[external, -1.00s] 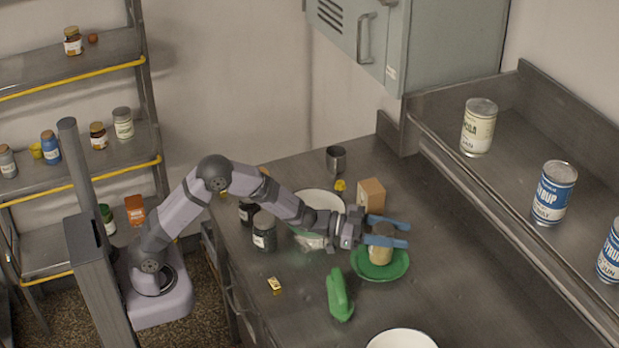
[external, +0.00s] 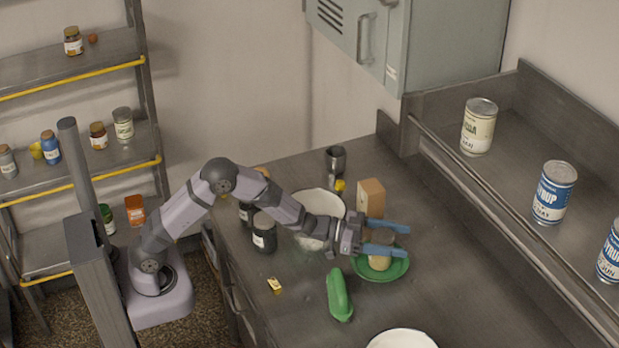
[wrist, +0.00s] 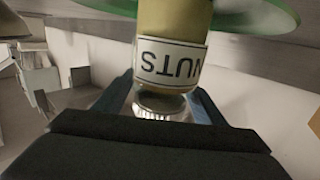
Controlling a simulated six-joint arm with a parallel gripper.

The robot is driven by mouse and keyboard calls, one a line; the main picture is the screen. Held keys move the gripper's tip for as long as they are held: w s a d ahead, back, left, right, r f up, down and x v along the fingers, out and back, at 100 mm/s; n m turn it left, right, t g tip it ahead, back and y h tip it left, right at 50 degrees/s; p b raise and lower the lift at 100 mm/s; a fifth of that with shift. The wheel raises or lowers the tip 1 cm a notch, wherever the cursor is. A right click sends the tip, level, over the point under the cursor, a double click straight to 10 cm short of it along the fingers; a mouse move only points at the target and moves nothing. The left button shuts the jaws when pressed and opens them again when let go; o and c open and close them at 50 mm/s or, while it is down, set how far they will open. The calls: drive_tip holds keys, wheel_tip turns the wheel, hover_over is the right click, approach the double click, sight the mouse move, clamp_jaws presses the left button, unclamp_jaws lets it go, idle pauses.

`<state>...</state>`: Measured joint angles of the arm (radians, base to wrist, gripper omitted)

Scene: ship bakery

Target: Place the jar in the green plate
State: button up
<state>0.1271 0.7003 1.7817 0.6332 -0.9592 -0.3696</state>
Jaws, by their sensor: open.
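The jar (external: 380,263) is tan with a pale label and stands upright on the green plate (external: 401,268). In the wrist view the jar (wrist: 172,22) shows upside down, with a label reading NUTS and its lid towards the bottom. The green plate (wrist: 262,18) spans the top of that view. My gripper (external: 400,240) is open, with its blue fingers on either side of the jar's upper part. One finger hides part of the jar in the external view. Whether the fingers touch it I cannot tell.
A tan box (external: 371,198) stands just behind my gripper. A white bowl (external: 319,203) and dark jars (external: 264,233) lie to the left. A green object (external: 339,295) lies in front of the plate. The counter to the right is clear.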

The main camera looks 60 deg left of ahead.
sight(386, 234)
drive_tip(key=shift+s+a+r, duration=0.1)
drive_tip(key=shift+s+a, duration=0.05)
drive_tip(key=v, duration=0.2)
drive_tip(key=shift+s+a+r+b, duration=0.2)
drive_tip(key=shift+s+r+b, duration=0.1)
drive_tip(key=shift+r+b, duration=0.1)
wheel_tip(386, 234, up, 5)
drive_tip(key=shift+d+r, duration=0.1)
drive_tip(key=shift+r, duration=0.6)
